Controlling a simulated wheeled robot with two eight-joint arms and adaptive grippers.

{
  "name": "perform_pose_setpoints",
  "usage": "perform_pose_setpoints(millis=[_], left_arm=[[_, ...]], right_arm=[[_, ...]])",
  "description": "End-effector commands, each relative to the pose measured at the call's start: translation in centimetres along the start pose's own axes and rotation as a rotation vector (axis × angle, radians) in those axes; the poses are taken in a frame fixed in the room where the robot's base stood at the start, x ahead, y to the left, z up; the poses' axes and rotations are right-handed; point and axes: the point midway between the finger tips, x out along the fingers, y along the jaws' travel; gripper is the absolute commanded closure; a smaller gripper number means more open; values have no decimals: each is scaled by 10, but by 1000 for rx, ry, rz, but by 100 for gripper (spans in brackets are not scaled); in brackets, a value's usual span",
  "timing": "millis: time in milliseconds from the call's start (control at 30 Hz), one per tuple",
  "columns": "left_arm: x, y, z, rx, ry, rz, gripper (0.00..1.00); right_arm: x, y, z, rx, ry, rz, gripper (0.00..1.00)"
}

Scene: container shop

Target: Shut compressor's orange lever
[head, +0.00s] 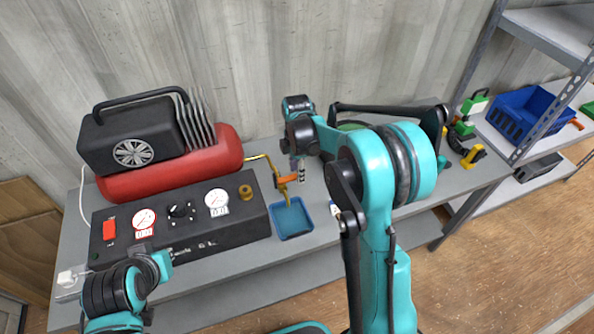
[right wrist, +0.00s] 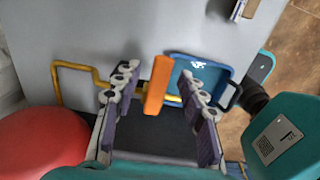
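The compressor has a red tank (head: 180,172) and a black control box (head: 180,225) with gauges. A yellow pipe (head: 262,158) comes out at its right side and carries the orange lever (head: 287,180). In the right wrist view the orange lever (right wrist: 158,84) stands between the two fingers of my right gripper (right wrist: 163,100), which are apart, with a gap showing on both sides. In the head view my right gripper (head: 298,170) is just above the lever, partly hidden by its own arm. My left gripper (head: 150,268) is low at the left, in front of the control box; its fingers are unclear.
A blue tray (head: 291,232) sits on the grey bench (head: 240,264) under the lever. A shelf at the right holds a blue bin (head: 522,110). Yellow and green tools (head: 473,156) lie at the bench's right end. Bare bench lies around the tray.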

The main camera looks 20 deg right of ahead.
Motion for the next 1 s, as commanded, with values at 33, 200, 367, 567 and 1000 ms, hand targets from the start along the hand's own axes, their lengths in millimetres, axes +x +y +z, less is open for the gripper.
perform_pose_setpoints(millis=[33,200,367,567,1000], left_arm=[[0,0,0,0,0,0,100],[0,0,0,0,0,0,100],[0,0,0,0,0,0,100],[0,0,0,0,0,0,100],[0,0,0,0,0,0,100]], right_arm=[[0,0,0,0,0,0,59],[-5,0,0,1,0,0,59],[-29,0,0,1,0,0,59],[-74,0,0,0,0,0,59],[-120,0,0,0,0,0,59]])
